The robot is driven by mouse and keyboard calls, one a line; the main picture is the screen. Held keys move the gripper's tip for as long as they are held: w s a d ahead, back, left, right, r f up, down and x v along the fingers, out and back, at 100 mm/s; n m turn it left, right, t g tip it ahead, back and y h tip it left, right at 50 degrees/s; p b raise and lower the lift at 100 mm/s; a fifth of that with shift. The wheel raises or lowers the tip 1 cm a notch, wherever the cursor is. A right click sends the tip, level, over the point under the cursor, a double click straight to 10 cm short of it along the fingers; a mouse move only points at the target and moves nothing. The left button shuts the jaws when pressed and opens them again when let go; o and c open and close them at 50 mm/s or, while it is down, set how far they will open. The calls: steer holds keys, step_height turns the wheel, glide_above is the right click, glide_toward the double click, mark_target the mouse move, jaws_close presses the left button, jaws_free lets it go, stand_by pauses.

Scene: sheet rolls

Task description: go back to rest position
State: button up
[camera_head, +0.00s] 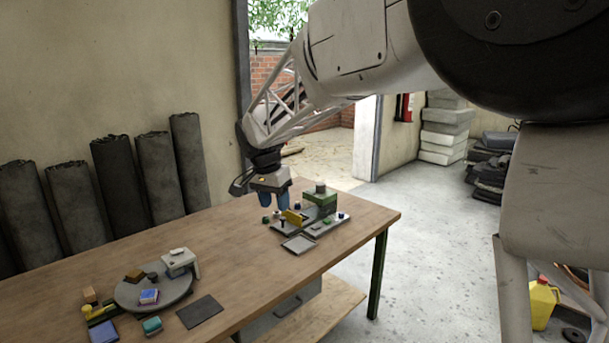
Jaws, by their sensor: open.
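My gripper (274,199) hangs from my arm over the far end of the wooden table (240,240). Its blue fingertips point down, just left of a green box-like device (320,199) on a grey base. The gripper is open, and no object shows between its fingers. At this size I cannot tell how far the fingertips are above the table.
Small items and a tray (299,244) lie around the device. A round grey plate (152,290) with small blocks and a dark flat square (200,311) are at the near left. Dark rolls (188,160) lean on the wall. The table's middle is clear.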

steer(key=s+d+n+y, duration=0.1)
steer(key=s+d+n, duration=0.1)
steer(key=s+d, duration=1.1)
steer(key=s+d+n, duration=0.2)
steer(key=s+d, duration=0.7)
steer(key=s, duration=0.7)
steer(key=s+d+f+n, duration=0.1)
steer(key=s+d+f, duration=0.1)
steer(key=s, duration=0.4)
steer(key=s+d+f+n+t, duration=0.1)
steer(key=s+d+f, duration=0.1)
steer(key=s+f, duration=0.2)
steer(key=shift+s+y, duration=0.3)
steer(key=shift+s, duration=0.6)
